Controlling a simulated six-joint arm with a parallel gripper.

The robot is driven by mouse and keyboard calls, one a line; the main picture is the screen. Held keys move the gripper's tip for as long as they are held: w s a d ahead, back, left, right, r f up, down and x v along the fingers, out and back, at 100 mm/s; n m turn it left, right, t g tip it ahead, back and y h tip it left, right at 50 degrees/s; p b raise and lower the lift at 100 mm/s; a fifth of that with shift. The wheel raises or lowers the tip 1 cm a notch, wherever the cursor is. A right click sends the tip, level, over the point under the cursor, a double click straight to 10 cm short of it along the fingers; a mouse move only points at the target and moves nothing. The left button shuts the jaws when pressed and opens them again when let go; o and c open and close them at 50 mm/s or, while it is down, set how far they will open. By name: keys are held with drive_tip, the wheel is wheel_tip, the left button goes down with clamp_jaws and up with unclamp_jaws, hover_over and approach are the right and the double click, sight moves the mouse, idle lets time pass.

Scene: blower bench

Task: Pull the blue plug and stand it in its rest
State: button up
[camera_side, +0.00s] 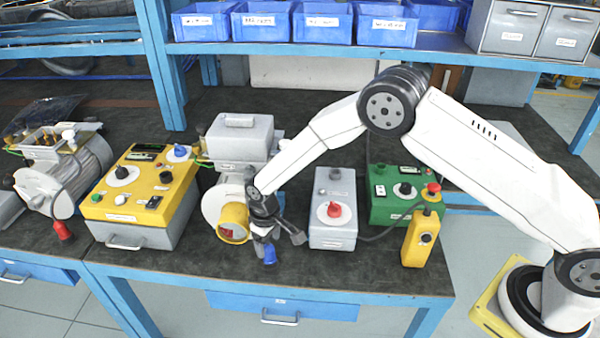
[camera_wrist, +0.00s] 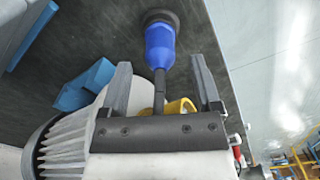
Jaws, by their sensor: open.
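The blue plug (camera_wrist: 160,48) shows in the wrist view just beyond my fingertips, with its dark stem running back between the fingers. Its far end meets a round dark piece (camera_wrist: 160,17), which looks like a rest on the dark bench top. In the side view the plug (camera_side: 270,256) shows low, just under my gripper (camera_side: 279,246), close to the bench; its base is not clear there. My gripper is open, and in the wrist view both fingers (camera_wrist: 160,66) stand apart with gaps on either side of the plug's stem.
The blower with its yellow-rimmed opening (camera_side: 232,222) is close to the left of my gripper. A grey box with a red knob (camera_side: 332,211) stands to the right. A yellow control box (camera_side: 145,190) is farther left. The bench's front strip (camera_side: 340,278) is clear.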

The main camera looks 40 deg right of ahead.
drive_tip(key=shift+r, duration=2.8)
drive_tip(key=shift+d+r, duration=0.2)
drive_tip(key=s+d+r+m+t, duration=0.1)
drive_tip(key=s+d+r+m, duration=0.1)
drive_tip(key=s+d+r, duration=0.4)
drive_tip(key=s+d+r+m+t, duration=0.1)
drive_tip(key=s+d+r+m, duration=0.1)
drive_tip(key=s+d+r, duration=0.4)
drive_tip(key=s+d, duration=0.4)
drive_tip(key=s, duration=0.6)
drive_tip(key=shift+d+t, duration=0.3)
